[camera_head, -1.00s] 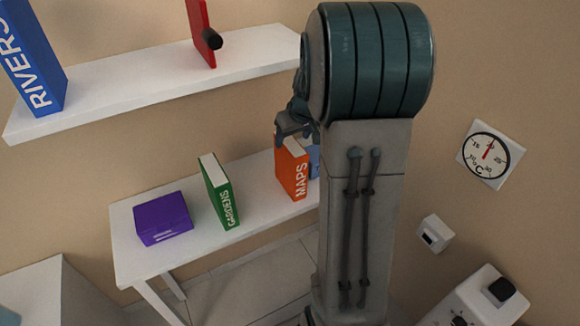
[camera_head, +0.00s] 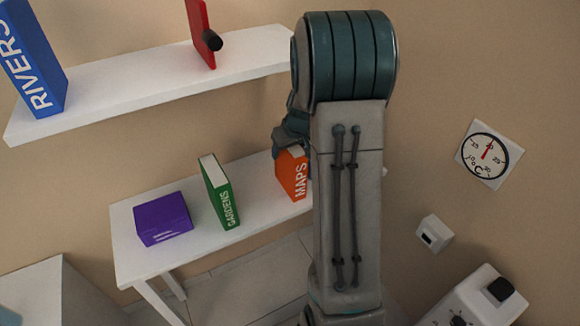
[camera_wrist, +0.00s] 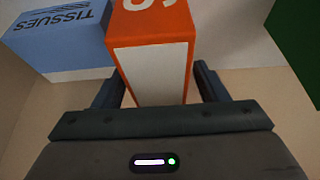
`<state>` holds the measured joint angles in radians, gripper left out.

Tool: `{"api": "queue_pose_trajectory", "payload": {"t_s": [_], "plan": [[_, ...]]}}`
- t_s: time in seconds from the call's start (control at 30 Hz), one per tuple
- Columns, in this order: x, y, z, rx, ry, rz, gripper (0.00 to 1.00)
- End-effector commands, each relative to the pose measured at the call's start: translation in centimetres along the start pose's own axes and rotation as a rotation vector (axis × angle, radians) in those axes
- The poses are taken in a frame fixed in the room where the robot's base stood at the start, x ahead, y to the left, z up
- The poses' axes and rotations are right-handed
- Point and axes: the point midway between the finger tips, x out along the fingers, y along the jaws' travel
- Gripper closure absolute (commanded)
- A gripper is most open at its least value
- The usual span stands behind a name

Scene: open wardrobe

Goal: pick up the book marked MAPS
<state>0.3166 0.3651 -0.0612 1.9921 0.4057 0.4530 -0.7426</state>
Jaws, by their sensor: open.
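The orange book marked MAPS (camera_head: 293,178) stands upright on the lower white shelf in the head view, its right side partly hidden by my arm. In the wrist view the orange book (camera_wrist: 153,62) shows its pale page edge and part of a white letter. My gripper (camera_wrist: 158,85) is open, with one dark finger on each side of the book's near end. In the head view my gripper (camera_head: 283,145) is at the top of the book, its fingers mostly hidden. I cannot tell whether the fingers touch the book.
A blue TISSUES box (camera_wrist: 62,38) stands left of the book in the wrist view. The green GARDENS book (camera_head: 219,192) and a purple box (camera_head: 162,218) are on the same lower shelf (camera_head: 255,205). The upper shelf (camera_head: 150,80) holds the blue RIVERS book (camera_head: 33,60) and a red object (camera_head: 200,35).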

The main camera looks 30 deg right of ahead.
Motion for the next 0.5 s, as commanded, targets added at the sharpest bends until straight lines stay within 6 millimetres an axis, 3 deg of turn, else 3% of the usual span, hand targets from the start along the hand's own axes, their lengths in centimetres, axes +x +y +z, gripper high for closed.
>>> {"api": "queue_pose_trajectory", "payload": {"t_s": [0.5], "plan": [[0.38,0.01,0.15,0.000,0.001,0.000,0.34]]}}
